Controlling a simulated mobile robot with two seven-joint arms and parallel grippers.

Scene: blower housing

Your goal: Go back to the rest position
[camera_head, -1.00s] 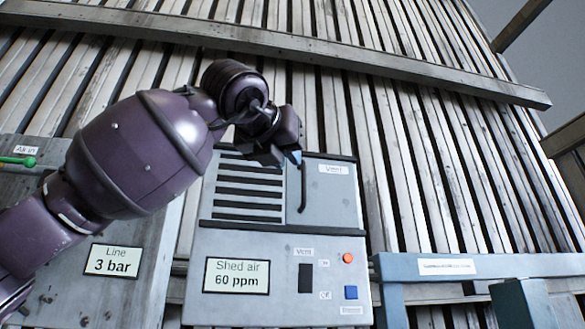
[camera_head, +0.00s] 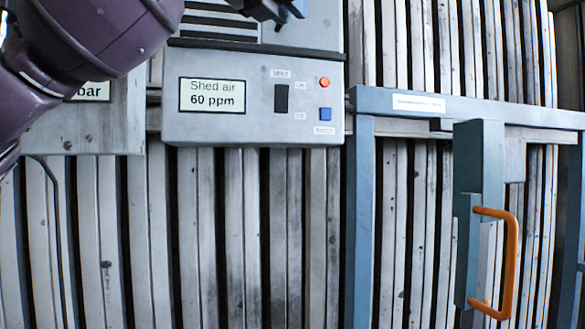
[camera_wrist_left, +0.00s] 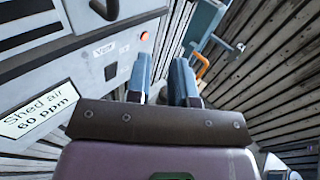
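My left arm comes in from the left in the head view. Its gripper (camera_head: 283,10) is cut off by the top edge, in front of the upper part of the grey shed-air panel (camera_head: 210,130). In the left wrist view the two blue-grey fingers of my left gripper (camera_wrist_left: 162,80) stand apart with a gap between them, and I see nothing held. The panel (camera_wrist_left: 125,55) lies to their left, apart from them. My right arm and gripper are not in view.
The panel bears a "60 ppm" label (camera_head: 212,96), a dark vent switch (camera_head: 281,98), an orange-red button (camera_head: 324,82) and a blue button (camera_head: 325,114). A blue frame (camera_head: 361,220) and an orange handle (camera_head: 512,262) are on the right. A slatted wall stands behind.

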